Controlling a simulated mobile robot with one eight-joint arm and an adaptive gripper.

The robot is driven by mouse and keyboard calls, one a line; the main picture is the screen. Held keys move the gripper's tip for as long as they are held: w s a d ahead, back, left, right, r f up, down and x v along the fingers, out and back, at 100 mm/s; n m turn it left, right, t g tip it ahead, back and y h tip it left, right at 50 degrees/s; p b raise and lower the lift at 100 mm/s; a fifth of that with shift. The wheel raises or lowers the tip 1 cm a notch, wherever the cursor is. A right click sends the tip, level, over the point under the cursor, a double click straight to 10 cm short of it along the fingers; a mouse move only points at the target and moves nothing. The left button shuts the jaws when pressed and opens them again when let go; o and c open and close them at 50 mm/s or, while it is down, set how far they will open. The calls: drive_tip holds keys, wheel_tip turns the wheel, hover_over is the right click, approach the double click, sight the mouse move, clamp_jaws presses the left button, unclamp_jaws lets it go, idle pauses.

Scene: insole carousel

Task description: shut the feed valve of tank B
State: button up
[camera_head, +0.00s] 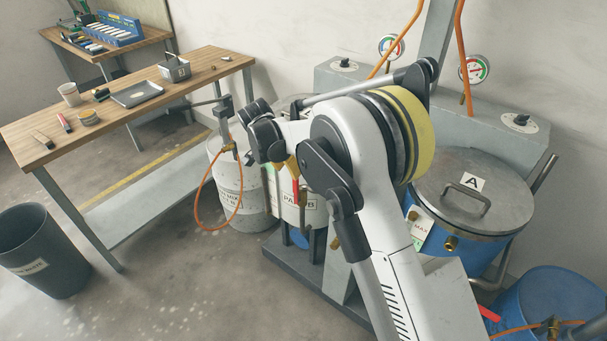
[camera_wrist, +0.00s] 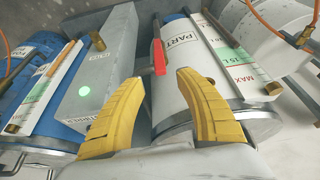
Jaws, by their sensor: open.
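Tank B (camera_head: 312,214) is a white drum labelled "PART B", partly hidden behind my arm in the head view. It also shows in the wrist view (camera_wrist: 182,42), with the lettering "PART". A red valve handle (camera_wrist: 158,57) on a thin pipe stands in front of it. The handle also shows small in the head view (camera_head: 295,190), roughly upright. My gripper (camera_wrist: 163,80) is open, its two yellow fingers on either side of the red handle's line, with the handle at or just beyond the tips. Contact cannot be told. In the head view my gripper (camera_head: 287,170) is mostly hidden by my arm.
Tank A (camera_head: 424,232), blue with a grey lid, stands right. A white drum with an orange hose (camera_head: 238,198) stands beside tank B. A workbench (camera_head: 190,92) and bin (camera_head: 42,250) are left.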

sight(294, 182)
drive_tip(key=b+x, duration=0.3)
drive_tip(key=x, duration=0.7)
drive_tip(key=shift+f, duration=0.25)
drive_tip(key=shift+c, duration=0.2)
clamp_jaws()
